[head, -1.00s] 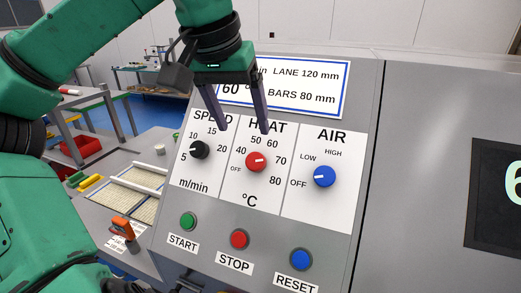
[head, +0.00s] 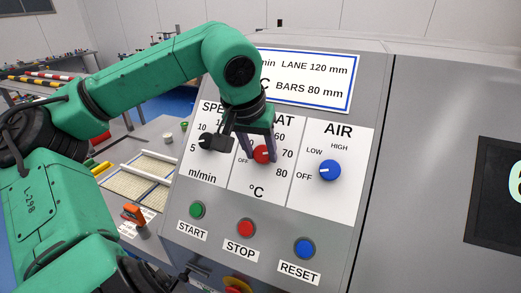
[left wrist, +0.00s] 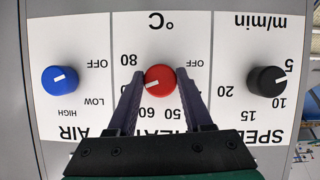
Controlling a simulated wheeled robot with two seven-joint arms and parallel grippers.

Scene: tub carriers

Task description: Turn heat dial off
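The red heat dial (head: 262,155) is on the panel's middle section. It also shows in the left wrist view (left wrist: 161,80), upside down, with its white mark turned toward the hidden 70 label, away from OFF. My left gripper (head: 257,148) is at this dial. In the left wrist view its two fingers (left wrist: 161,73) stand open, one on each side of the dial, with a narrow gap to each. Contact is not clear. The gripper hides part of the HEAT lettering in the head view. My right gripper is not in view.
The black speed dial (left wrist: 267,80) and blue air dial (head: 329,171) sit on either side. Below are green START (head: 197,209), red STOP (head: 245,228) and blue RESET (head: 304,248) buttons. A sign (head: 310,80) is above. An orange-handled item (head: 133,213) stands left of the panel.

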